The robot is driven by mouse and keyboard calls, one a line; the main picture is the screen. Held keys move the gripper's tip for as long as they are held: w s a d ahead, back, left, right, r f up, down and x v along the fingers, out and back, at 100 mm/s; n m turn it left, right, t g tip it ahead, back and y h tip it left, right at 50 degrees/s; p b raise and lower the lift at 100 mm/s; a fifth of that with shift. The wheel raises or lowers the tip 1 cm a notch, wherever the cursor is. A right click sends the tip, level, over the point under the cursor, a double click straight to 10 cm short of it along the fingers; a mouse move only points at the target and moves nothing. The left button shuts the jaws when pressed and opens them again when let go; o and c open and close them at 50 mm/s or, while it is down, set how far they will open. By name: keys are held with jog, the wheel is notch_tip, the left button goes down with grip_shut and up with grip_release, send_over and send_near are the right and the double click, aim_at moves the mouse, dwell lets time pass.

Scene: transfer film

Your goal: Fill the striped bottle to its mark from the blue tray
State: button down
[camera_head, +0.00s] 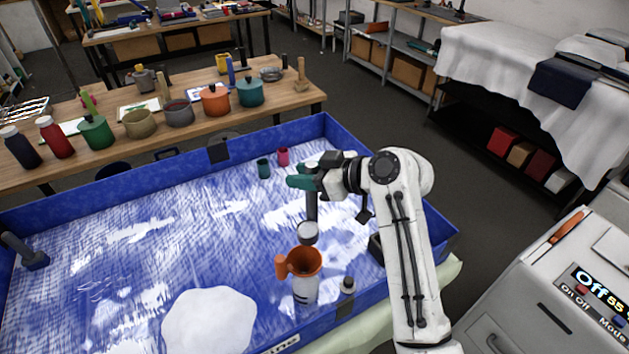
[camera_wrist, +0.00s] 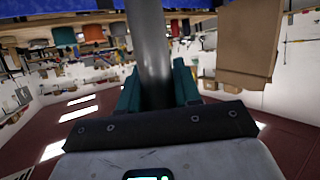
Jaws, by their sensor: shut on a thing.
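My gripper (camera_head: 306,180) has teal fingers and is shut on the dark handle (camera_head: 312,208) of a ladle. The handle also shows as a thick grey rod between the fingers (camera_wrist: 157,85) in the wrist view. The ladle's pale round bowl (camera_head: 307,233) hangs just above and behind an orange funnel (camera_head: 304,261); I cannot tell what it holds. The funnel sits on a pale bottle with dark bands (camera_head: 305,291), standing upright near the tray's front right. Its mark and fill level are too small to read. The blue tray (camera_head: 324,126) has a rippled, shiny blue-white surface inside.
A teal cup (camera_head: 263,168) and a pink cup (camera_head: 283,156) stand towards the tray's back. A small dark-capped bottle (camera_head: 347,287) is right of the striped bottle. A white irregular patch (camera_head: 208,322) lies at front. A dark tool (camera_head: 25,250) lies at the left wall.

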jog(key=shift+s+a+f+n+t+y+b, duration=0.1)
jog(key=shift+s+a+f+n+t+b, duration=0.3)
jog(key=shift+s, duration=0.45)
jog(key=shift+s+d+f+n+t+y+b, duration=0.1)
jog(key=shift+s+n+t+b, duration=0.15)
jog(key=shift+s+n+t, duration=0.4)
jog(key=shift+s+a+f+n+t+y+b, duration=0.1)
jog(key=shift+s+a+f+n+t+b, duration=0.2)
jog(key=shift+s+n, duration=0.55)
jog(key=s+n+b, duration=0.1)
jog(key=s+n+t+b, duration=0.1)
jog(key=s+b, duration=0.1)
jog(key=s+f+t+y+b, duration=0.1)
jog(key=s+b, duration=0.1)
jog(key=shift+s+a+n, duration=0.1)
jog(key=shift+a+n, duration=0.15)
jog(key=shift+n, duration=0.15)
jog(key=shift+s+a+f+n+t+y+b, duration=0.25)
jog(key=shift+s+f+n+b, duration=0.4)
jog(key=shift+b, duration=1.75)
jog(key=shift+s+d+f+n+y+b, duration=0.1)
jog(key=shift+s+f+n+y+b, duration=0.5)
jog(key=shift+b, duration=1.8)
jog(key=shift+s+a+f+n+y+b, duration=0.15)
jog(key=shift+s+f+n+b, duration=0.55)
jog(key=shift+b, duration=1.55)
jog(key=shift+s+a+f+n+y+b, duration=0.1)
jog(key=shift+s+f+n+y+b, duration=0.45)
jog(key=shift+b, duration=1.7)
